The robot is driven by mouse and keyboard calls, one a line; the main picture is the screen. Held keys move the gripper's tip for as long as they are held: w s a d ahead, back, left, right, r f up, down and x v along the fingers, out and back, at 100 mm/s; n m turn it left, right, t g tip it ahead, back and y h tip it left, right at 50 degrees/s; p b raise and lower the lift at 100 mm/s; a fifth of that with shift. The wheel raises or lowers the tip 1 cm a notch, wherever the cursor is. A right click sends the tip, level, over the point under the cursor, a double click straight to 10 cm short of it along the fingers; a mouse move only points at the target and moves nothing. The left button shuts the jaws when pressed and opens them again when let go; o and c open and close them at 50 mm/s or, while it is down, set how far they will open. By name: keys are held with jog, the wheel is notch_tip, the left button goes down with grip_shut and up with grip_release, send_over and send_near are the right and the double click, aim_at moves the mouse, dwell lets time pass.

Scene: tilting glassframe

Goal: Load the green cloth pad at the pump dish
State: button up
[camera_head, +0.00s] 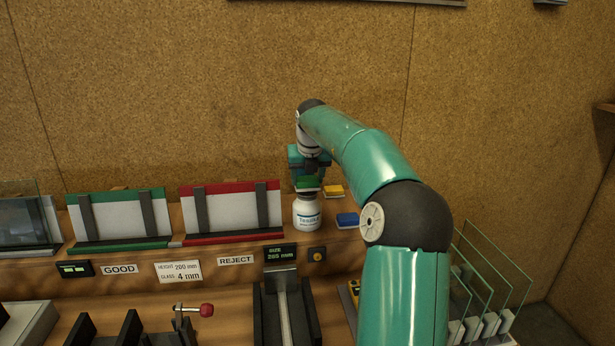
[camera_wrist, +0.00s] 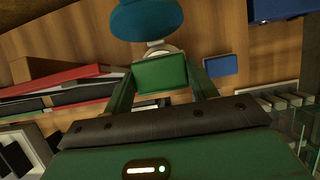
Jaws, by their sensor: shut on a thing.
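The green cloth pad (camera_wrist: 160,76) is between the fingers of my gripper (camera_wrist: 163,92), which is shut on it. In the head view the pad (camera_head: 308,183) is right above the top of the white pump bottle (camera_head: 307,212), which has a printed label. The pump dish (camera_wrist: 160,51) shows only as a pale rim behind the pad in the wrist view. I cannot tell whether the pad touches the dish. My gripper (camera_head: 308,176) points down over the bottle on the wooden ledge.
A yellow pad (camera_head: 333,191) and a blue pad (camera_head: 347,220) lie right of the bottle. The red REJECT rack (camera_head: 232,238) and green GOOD rack (camera_head: 118,243) stand to the left. Glass panes (camera_head: 495,265) stand upright at the right, near my arm.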

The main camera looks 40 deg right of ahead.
aim_at(308, 180)
jog(key=shift+f, duration=0.85)
dwell(1.2)
jog(key=shift+r, duration=3.55)
jog(key=shift+s, duration=0.1)
